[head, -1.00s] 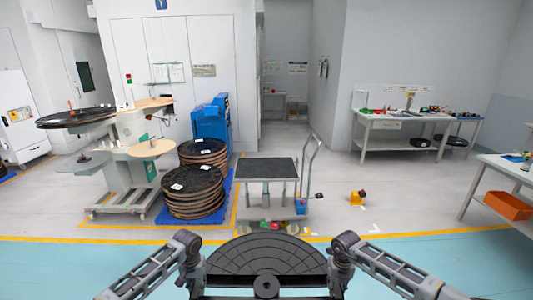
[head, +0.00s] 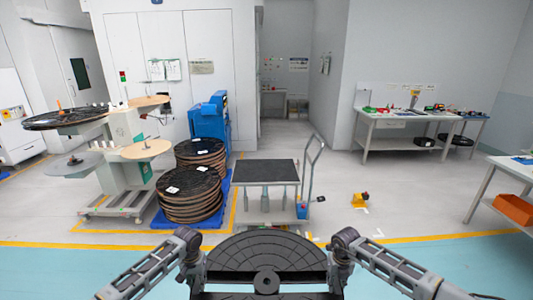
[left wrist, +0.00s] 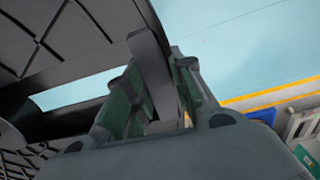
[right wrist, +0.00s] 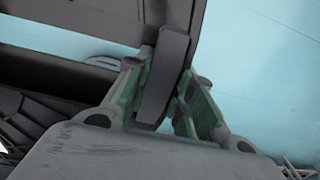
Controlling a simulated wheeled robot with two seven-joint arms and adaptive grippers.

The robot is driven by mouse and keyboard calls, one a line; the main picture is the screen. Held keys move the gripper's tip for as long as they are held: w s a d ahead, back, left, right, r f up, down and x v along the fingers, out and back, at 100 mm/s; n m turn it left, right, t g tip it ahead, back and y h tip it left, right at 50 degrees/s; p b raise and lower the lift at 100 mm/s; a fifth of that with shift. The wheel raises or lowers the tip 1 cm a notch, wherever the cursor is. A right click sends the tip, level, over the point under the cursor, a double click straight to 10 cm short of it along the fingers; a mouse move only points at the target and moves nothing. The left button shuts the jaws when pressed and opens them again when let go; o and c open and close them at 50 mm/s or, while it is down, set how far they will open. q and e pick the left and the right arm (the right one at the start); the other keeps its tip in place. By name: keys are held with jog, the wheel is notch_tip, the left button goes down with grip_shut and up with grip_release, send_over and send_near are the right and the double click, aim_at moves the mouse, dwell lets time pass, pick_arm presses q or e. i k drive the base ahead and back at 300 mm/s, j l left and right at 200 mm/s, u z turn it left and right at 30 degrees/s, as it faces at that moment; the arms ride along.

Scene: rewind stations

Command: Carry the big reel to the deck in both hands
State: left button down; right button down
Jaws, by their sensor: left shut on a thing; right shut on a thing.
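The big reel (head: 265,250) is black, with a round ribbed flange and a small hub (head: 266,282). It is held in front of me at the bottom of the head view, its lower part cut off. My left gripper (left wrist: 150,95) is shut on the reel's rim on the left side. My right gripper (right wrist: 165,90) is shut on its rim on the right side. In both wrist views a dark strip of the reel sits between the fingers. The deck (head: 265,171) looks to be the dark flat top of a cart, straight ahead beyond the reel and empty.
Stacked reels (head: 190,195) stand on a blue pallet left of the cart. A rewind stand (head: 125,150) with discs is further left. A yellow object (head: 360,200) lies on the floor right of the cart. Benches stand at the right. The floor between me and the cart looks clear.

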aim_at(265, 169)
jog(key=i, duration=3.05)
